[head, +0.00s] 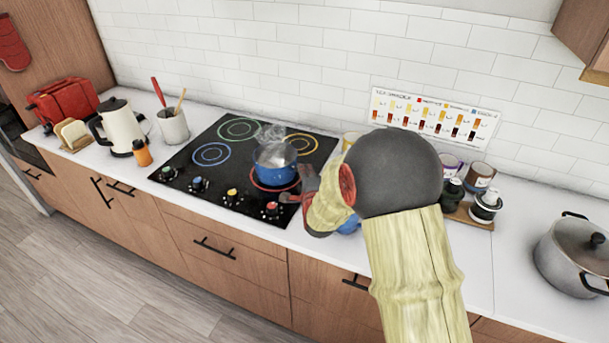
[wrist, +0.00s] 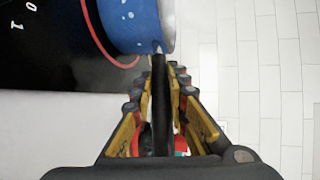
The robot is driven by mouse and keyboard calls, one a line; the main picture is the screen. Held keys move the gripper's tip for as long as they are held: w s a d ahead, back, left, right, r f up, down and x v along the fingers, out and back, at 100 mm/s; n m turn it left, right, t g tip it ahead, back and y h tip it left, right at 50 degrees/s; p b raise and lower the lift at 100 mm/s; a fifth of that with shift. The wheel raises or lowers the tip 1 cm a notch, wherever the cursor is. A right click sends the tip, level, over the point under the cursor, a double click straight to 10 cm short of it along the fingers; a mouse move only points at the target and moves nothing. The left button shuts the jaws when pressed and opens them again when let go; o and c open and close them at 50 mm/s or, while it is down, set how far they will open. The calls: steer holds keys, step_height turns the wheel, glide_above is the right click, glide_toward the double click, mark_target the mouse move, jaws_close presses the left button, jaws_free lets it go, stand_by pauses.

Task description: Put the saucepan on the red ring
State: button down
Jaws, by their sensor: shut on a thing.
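The blue saucepan (head: 275,165) is over the front right of the black cooktop, with steam above it. The red ring (head: 262,184) shows around the pan's lower front and left; the pan hides the rest. In the wrist view the saucepan (wrist: 137,24) is at the top, with an arc of the red ring (wrist: 101,42) to its left. My gripper (head: 297,194) is at the pan's right front, and in the wrist view my gripper (wrist: 160,88) is shut on the black handle (wrist: 160,110). I cannot tell whether the pan's base touches the glass.
The cooktop (head: 185,178) also has blue (head: 211,154), green (head: 239,128) and yellow (head: 301,144) rings, and knobs along its front. A kettle (head: 124,130) and utensil crock (head: 173,126) stand left. A grey pot (head: 575,258) stands far right. My arm hides part of the counter.

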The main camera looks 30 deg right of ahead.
steer(key=shift+r, duration=0.1)
steer(key=c, duration=2.2)
jaws_free()
steer(key=o, duration=0.4)
steer(key=shift+o, duration=0.3)
